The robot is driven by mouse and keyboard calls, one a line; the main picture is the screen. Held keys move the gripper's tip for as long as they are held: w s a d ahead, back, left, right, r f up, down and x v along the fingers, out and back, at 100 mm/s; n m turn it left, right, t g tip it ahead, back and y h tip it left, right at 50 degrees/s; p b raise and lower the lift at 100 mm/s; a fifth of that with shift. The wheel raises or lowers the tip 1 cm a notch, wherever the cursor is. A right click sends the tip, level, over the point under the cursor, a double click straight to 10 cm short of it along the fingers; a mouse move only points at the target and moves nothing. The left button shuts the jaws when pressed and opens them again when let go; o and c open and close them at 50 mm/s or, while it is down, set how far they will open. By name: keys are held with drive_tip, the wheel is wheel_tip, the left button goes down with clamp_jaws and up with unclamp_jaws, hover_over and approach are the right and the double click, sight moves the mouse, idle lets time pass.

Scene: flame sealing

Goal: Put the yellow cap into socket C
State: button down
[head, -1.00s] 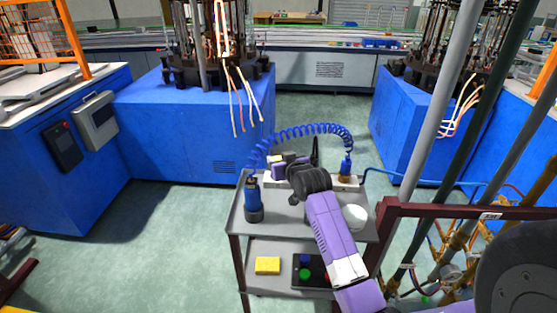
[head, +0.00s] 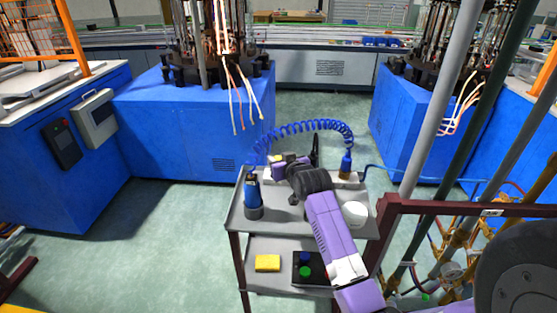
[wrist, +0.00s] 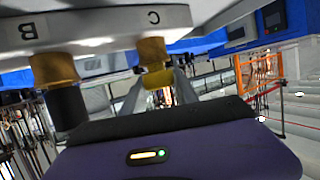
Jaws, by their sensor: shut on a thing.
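In the wrist view, which looks upside down, a pale block (wrist: 105,16) carries brass sockets marked B and C. My gripper (wrist: 159,78) is shut on the yellow cap (wrist: 158,80), at the brass socket C (wrist: 152,50). The cap is in line with the socket and meets its mouth; I cannot tell how far in it sits. Socket B (wrist: 53,68) has a dark cylinder (wrist: 67,108) at its mouth. In the head view, my gripper is at the cart's far edge, mostly hidden behind my dark wrist, and the cap cannot be made out.
The grey cart (head: 280,222) holds a blue canister (head: 252,197), a coiled blue hose (head: 300,126), a blue-and-brass torch (head: 346,166) and a white round object (head: 355,213). Its lower shelf has a yellow block (head: 267,263) and a dark tray (head: 300,278). Pipes stand at right.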

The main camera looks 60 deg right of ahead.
drive_tip(key=shift+f, duration=0.45)
drive_tip(key=c, duration=0.9)
unclamp_jaws()
drive_tip(key=shift+o, duration=0.2)
drive_tip(key=shift+r, duration=0.2)
drive_tip(key=shift+r+p, duration=3.6)
drive_tip(key=shift+r, duration=0.8)
